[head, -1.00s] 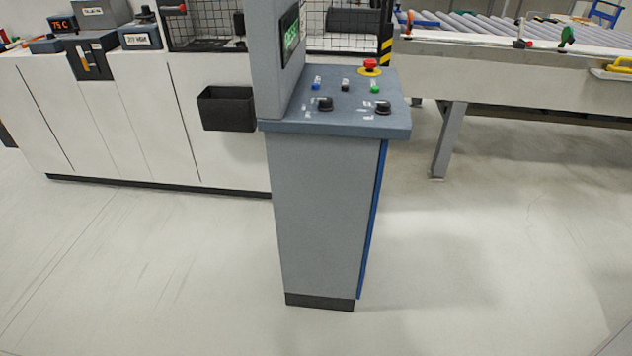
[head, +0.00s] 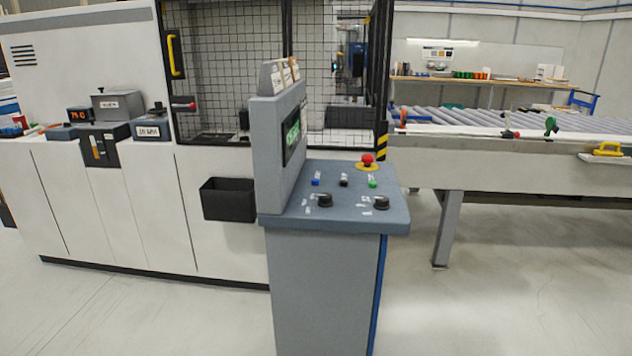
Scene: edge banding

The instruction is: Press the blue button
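The blue button (head: 316,180) is small and sits at the back left of the sloped grey top of the control pedestal (head: 335,217). A black button (head: 344,181) and a green button (head: 373,184) are to its right in the same row. A red emergency stop (head: 367,160) on a yellow base is behind them. Two black knobs (head: 325,201) (head: 381,203) are in front. The upright screen housing (head: 275,150) rises at the left edge of the panel. My gripper is not in view.
A white machine cabinet (head: 110,210) with a black bin (head: 229,200) stands behind and left of the pedestal. A roller conveyor (head: 500,122) runs to the right, with a leg (head: 447,228) near the pedestal. The floor (head: 500,310) at right front is clear.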

